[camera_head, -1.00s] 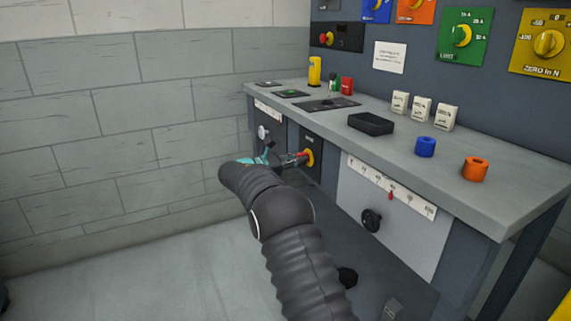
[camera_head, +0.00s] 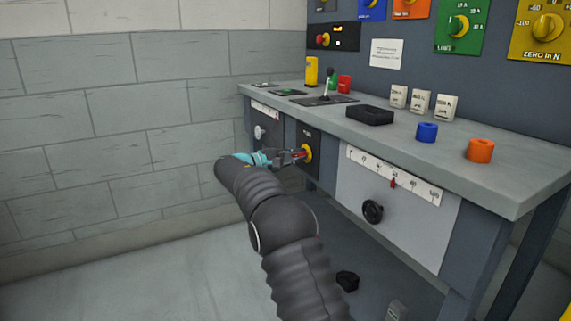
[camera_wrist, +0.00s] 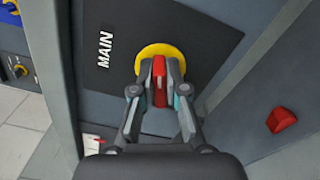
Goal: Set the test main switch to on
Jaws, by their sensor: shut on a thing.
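The main switch is a yellow disc (camera_wrist: 152,52) with a red handle (camera_wrist: 159,70) on a dark plate (camera_wrist: 105,55) marked MAIN. In the wrist view the handle lies roughly along the direction of the lettering. My gripper (camera_wrist: 158,86) is shut on the red handle, one finger on each side. In the head view the yellow disc (camera_head: 308,153) is on the bench front below the top, and my gripper (camera_head: 297,156) reaches it from the left. The jaws partly cover the handle there.
The bench top (camera_head: 440,155) overhangs above my gripper. A scale panel with a black knob (camera_head: 372,211) is to the right. A block wall (camera_head: 120,150) stands left; open floor lies between.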

